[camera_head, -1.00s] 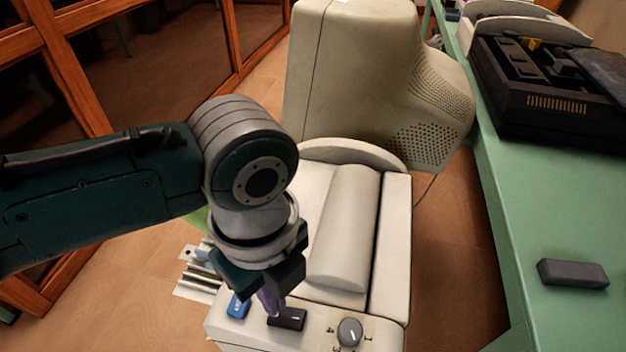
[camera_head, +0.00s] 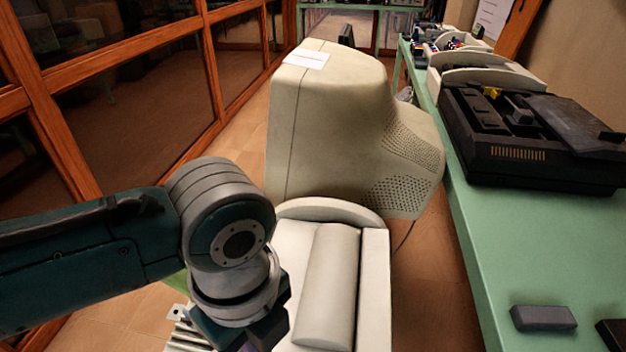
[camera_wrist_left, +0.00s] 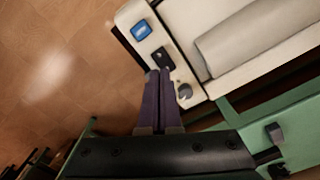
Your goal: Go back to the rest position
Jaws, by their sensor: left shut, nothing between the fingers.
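My left arm comes in from the left in the head view, and its gripper (camera_head: 262,334) points down at the lower edge, by the left side of a cream machine (camera_head: 376,290). The fingertips are largely cut off there. In the left wrist view my left gripper's (camera_wrist_left: 161,74) two purple fingers lie together with nothing between them. Their tips appear over the edge of the cream panel, close to a black switch (camera_wrist_left: 162,58); I cannot tell whether they touch it. A blue switch (camera_wrist_left: 141,30) and a grey knob (camera_wrist_left: 184,91) are beside it. My right gripper is not in view.
A large beige monitor (camera_head: 335,130) stands behind the cream machine. A green table (camera_head: 480,250) on the right carries a black device (camera_head: 530,150) and a dark grey block (camera_head: 543,318). Wood-framed glass panels (camera_head: 150,95) stand on the left. Floor shows between.

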